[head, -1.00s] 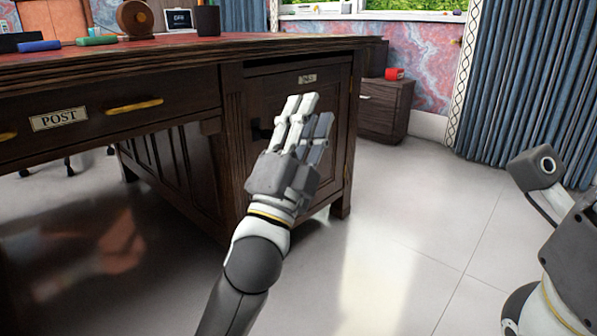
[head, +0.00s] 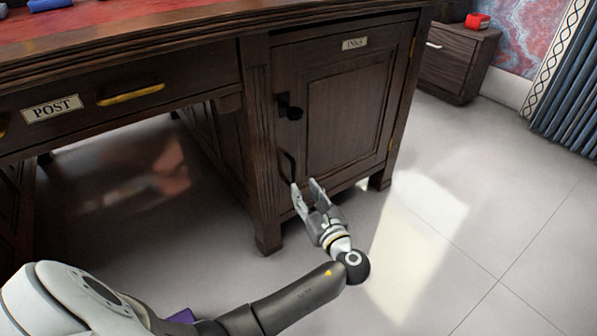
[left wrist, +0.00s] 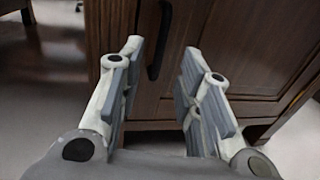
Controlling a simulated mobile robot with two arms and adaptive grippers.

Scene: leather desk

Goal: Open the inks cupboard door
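The inks cupboard door (head: 345,110) is shut, a dark wood panel with a small INKS label (head: 354,43). A black latch-like fitting (head: 290,108) sits at its upper left edge. Below it is a black upright bar handle (head: 289,166), which also shows in the left wrist view (left wrist: 158,42). My left gripper (head: 305,184) is open just in front of the lower handle. In the left wrist view its fingers (left wrist: 162,58) point at the door, with the handle beyond the gap between them, nearer the left finger. No contact is visible. My right gripper is out of view.
The cupboard is part of a desk with a POST drawer (head: 130,92) on the left and a red top (head: 130,30). A small side cabinet (head: 455,62) stands behind at right. The floor (head: 440,220) in front and right of the door is clear.

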